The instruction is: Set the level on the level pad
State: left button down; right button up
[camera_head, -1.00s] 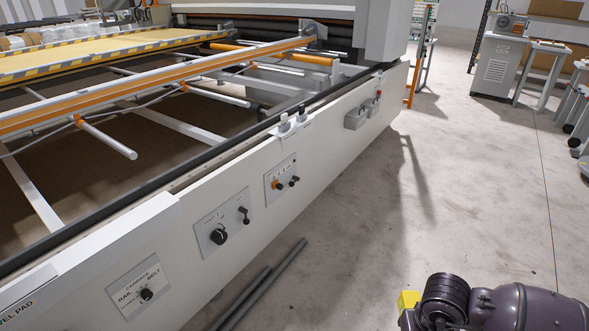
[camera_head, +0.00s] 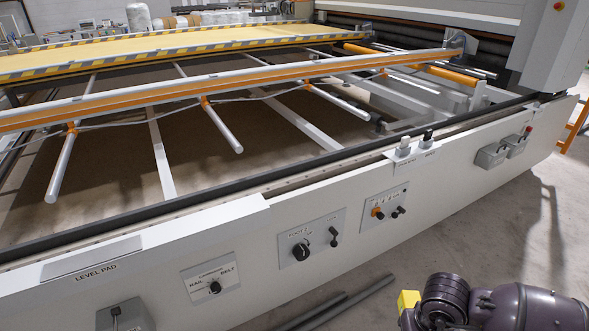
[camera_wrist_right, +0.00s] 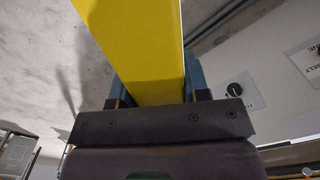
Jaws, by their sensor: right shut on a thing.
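The yellow level (camera_wrist_right: 140,50) is held between the fingers of my right gripper (camera_wrist_right: 155,95) in the right wrist view. It runs out past the top of that view, so its far end is hidden. In the head view a small yellow part of the level (camera_head: 408,300) shows beside my dark right wrist at the bottom right. The level pad (camera_head: 92,258) is a flat grey plate on the ledge of the white machine rail at the left, with its label below it. The pad's top is bare. The level is well to the right of the pad, apart from it. My left gripper is out of view.
The white front panel carries a carriage switch plate (camera_head: 210,283), other knob panels (camera_head: 312,242) and a grey box (camera_head: 125,315) under the pad. Two dark bars (camera_head: 345,303) lie on the floor below. Open concrete floor lies at the right.

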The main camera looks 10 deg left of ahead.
aim_at(92, 256)
jog(key=i+l+u, duration=0.15)
jog(key=u, duration=0.3)
jog(key=i+l+u, duration=0.15)
jog(key=u, duration=0.3)
jog(key=l+u, duration=0.3)
jog(key=u, duration=0.15)
jog(key=i+l+u, duration=0.1)
jog(key=l+u, duration=0.2)
jog(key=u, duration=0.15)
jog(key=i+l+u, duration=0.1)
jog(key=l+u, duration=0.25)
jog(key=u, duration=0.15)
jog(key=l+u, duration=0.75)
jog(key=u, duration=0.2)
